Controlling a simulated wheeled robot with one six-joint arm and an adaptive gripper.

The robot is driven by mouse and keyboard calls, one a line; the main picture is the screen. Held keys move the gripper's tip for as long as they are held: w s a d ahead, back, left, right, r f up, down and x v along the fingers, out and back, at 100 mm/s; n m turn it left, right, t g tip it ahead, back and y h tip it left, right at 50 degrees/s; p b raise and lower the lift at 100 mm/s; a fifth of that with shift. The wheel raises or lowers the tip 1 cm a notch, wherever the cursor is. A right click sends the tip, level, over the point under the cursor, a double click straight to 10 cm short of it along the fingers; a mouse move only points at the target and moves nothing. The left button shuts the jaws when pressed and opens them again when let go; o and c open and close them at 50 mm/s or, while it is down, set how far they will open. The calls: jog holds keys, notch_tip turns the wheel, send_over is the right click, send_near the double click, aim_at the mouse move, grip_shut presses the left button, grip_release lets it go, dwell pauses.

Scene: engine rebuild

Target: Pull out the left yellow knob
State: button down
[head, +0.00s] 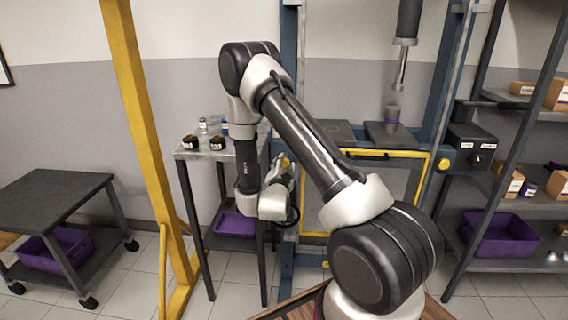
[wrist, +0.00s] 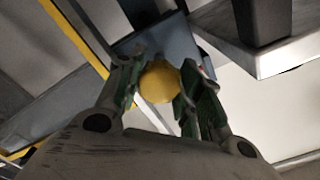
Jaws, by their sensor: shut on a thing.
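In the wrist view the left yellow knob (wrist: 159,82) is a round yellow ball. It sits between the two green-padded fingers of my gripper (wrist: 158,92), which are shut on it. Just behind it is a blue-grey post (wrist: 155,42) of the press frame. In the head view my gripper (head: 283,172) is beside the left blue post (head: 288,205), and only a bit of yellow shows at its fingers. The right yellow knob (head: 444,164) is in plain view on the right post.
A grey side table (head: 190,154) with small jars stands left of my gripper, close to my wrist. A yellow-framed guard (head: 424,185) spans the press posts. A yellow gantry leg (head: 140,120) stands further left. A shelf unit (head: 515,200) is at the right.

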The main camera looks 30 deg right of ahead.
jog(key=shift+s+f, duration=0.1)
jog(key=shift+s, duration=0.05)
jog(key=c, duration=1.2)
grip_release()
jog(key=shift+a, duration=0.15)
jog(key=v, duration=1.2)
